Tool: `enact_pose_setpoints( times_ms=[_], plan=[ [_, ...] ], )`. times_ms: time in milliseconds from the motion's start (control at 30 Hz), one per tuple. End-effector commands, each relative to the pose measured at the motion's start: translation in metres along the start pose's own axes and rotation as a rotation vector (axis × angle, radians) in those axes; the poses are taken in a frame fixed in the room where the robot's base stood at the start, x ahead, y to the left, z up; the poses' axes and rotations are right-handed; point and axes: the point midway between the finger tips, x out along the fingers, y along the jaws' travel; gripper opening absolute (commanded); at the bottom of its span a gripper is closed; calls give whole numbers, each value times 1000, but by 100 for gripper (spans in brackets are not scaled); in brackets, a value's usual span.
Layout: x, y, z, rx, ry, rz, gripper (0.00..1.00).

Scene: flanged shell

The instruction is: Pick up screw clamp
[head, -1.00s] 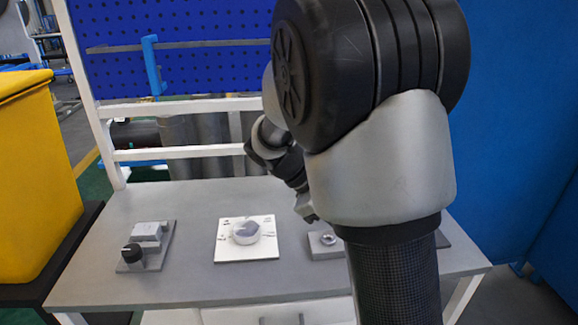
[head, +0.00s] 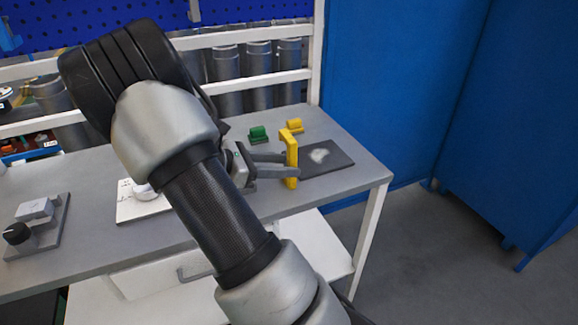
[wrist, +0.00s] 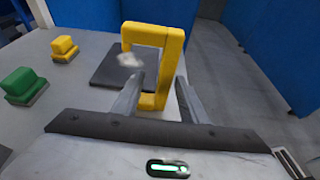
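A yellow rectangular frame, which I take to be the screw clamp (head: 290,143), stands upright at the right part of the table, by a dark plate. It also shows ahead in the wrist view (wrist: 172,50). My gripper (head: 290,165) reaches it from the left. In the wrist view my gripper (wrist: 160,78) has its two fingers apart, one on each side of the frame's near upright. I see no firm contact on both sides. My arm hides part of the table. Whether the clamp's foot touches the table is unclear.
A dark plate (head: 338,160) with a pale patch lies just beyond the clamp. A green block (head: 258,135) and a small yellow block (head: 294,125) sit behind it. A white plate (head: 130,210) and a grey fixture (head: 45,225) are on the left. Blue panels (head: 400,90) stand to the right.

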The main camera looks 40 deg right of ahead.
Motion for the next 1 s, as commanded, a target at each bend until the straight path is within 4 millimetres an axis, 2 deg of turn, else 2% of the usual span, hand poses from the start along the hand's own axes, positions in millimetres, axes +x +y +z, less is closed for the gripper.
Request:
enact_pose_setpoints(
  times_ms=[267, 467, 600, 833, 867, 1000],
  plan=[
    [18, -2, -2, -1, 1, 0, 39],
    [44, -8, -12, -1, 0, -3, 39],
    [62, -8, -11, 0, 1, -2, 39],
    [64, -7, -9, 0, 1, 1, 39],
    [64, -7, -9, 0, 1, 1, 37],
    [64, -7, -9, 0, 1, 0, 14]
  ],
)
